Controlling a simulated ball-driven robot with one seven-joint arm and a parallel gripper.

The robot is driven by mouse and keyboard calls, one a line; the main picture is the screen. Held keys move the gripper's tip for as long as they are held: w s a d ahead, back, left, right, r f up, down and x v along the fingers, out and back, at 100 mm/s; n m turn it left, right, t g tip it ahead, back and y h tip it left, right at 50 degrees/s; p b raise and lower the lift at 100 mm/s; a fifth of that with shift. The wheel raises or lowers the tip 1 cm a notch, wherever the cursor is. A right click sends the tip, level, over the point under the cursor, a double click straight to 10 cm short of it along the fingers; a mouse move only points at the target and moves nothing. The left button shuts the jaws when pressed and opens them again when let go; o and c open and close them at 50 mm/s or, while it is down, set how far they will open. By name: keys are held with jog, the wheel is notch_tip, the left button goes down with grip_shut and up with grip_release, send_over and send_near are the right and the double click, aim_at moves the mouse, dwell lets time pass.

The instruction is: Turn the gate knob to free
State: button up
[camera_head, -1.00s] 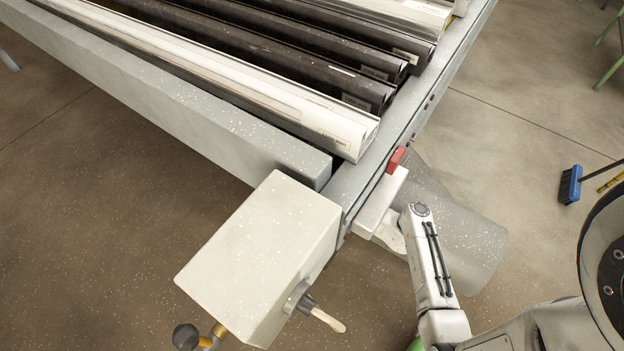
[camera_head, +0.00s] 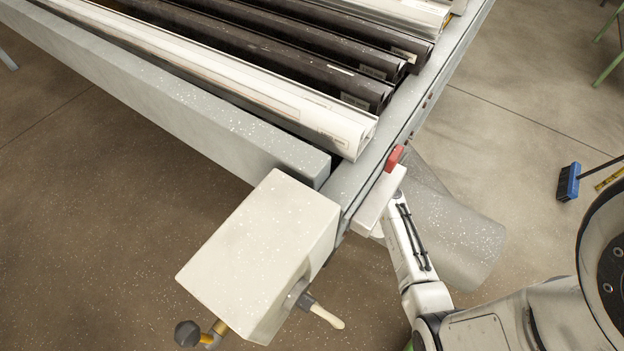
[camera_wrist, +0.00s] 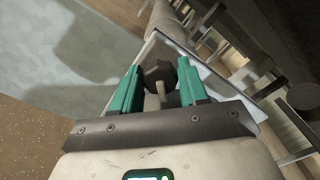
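In the wrist view, my gripper (camera_wrist: 158,68) has its two green fingers apart. A dark faceted knob (camera_wrist: 155,72) with a pale, narrow piece shows between them; I take it to be the gate knob. I cannot tell whether the fingers touch it. In the head view, my arm reaches up to the pale block (camera_head: 381,203) on the bench's end rail, and my gripper is hidden there. A red part (camera_head: 394,158) sits at the block's top end.
A large pale box (camera_head: 262,250) hangs at the bench corner, with a cream-handled lever (camera_head: 326,316) and a black ball handle (camera_head: 187,334). White and dark profiles lie on the bench. A grey cylinder (camera_head: 455,235) is beside my arm. A blue broom (camera_head: 569,182) stands at the right.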

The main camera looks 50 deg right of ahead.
jog(key=c, duration=0.6)
jog(key=shift+f+b, duration=0.1)
jog(key=shift+b, duration=0.3)
jog(key=shift+f+n+b, duration=0.15)
jog(key=shift+n+b, duration=0.85)
jog(key=shift+n, duration=0.1)
jog(key=n+b, duration=0.2)
jog(key=shift+n+b, duration=0.3)
jog(key=shift+b, duration=0.05)
jog(key=n+b, duration=0.3)
jog(key=b, duration=0.1)
jog(key=shift+n, duration=0.4)
jog(key=shift+r, duration=0.2)
